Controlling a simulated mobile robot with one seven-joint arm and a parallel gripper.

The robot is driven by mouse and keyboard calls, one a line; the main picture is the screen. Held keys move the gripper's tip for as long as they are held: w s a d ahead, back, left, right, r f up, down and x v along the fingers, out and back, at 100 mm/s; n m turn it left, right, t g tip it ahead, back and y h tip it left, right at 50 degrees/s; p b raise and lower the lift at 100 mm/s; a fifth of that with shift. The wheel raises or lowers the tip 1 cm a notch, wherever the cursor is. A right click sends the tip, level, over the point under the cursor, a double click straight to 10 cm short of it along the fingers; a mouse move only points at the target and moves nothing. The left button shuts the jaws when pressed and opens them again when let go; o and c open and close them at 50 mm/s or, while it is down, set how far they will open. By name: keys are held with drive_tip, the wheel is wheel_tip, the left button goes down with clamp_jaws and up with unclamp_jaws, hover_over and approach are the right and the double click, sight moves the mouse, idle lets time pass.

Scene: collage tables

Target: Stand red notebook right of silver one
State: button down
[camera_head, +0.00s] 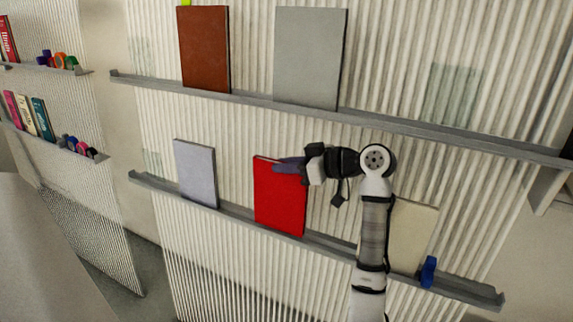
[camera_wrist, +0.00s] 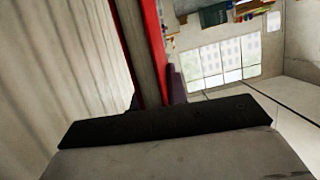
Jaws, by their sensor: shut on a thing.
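The red notebook (camera_head: 279,205) is upright at the lower shelf, to the right of a pale silver notebook (camera_head: 196,174), with a gap between them. Its bottom edge meets the shelf ledge in the picture; I cannot tell whether its weight rests there. My gripper (camera_head: 290,164) is shut on the red notebook near its top edge, coming from the right. In the wrist view the red notebook (camera_wrist: 153,45) shows edge-on, with red covers and a grey-brown page edge, between the fingers. The silver notebook stands on the same shelf, clear of my gripper.
The lower shelf (camera_head: 235,209) also holds a cream notebook (camera_head: 412,235), partly behind my arm, and a blue object (camera_head: 428,271). The upper shelf (camera_head: 400,124) holds a brown notebook (camera_head: 204,50) and a larger grey one (camera_head: 310,58). Another shelf unit stands at left.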

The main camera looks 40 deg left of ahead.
drive_tip(key=shift+f, duration=0.25)
drive_tip(key=shift+f+b, duration=0.5)
drive_tip(key=shift+f, duration=0.1)
drive_tip(key=c, duration=1.3)
unclamp_jaws()
drive_tip(key=shift+d, duration=0.15)
drive_tip(key=w+d, duration=0.2)
drive_tip(key=d, duration=0.5)
drive_tip(key=shift+d, duration=0.4)
drive_tip(key=shift+r, duration=0.15)
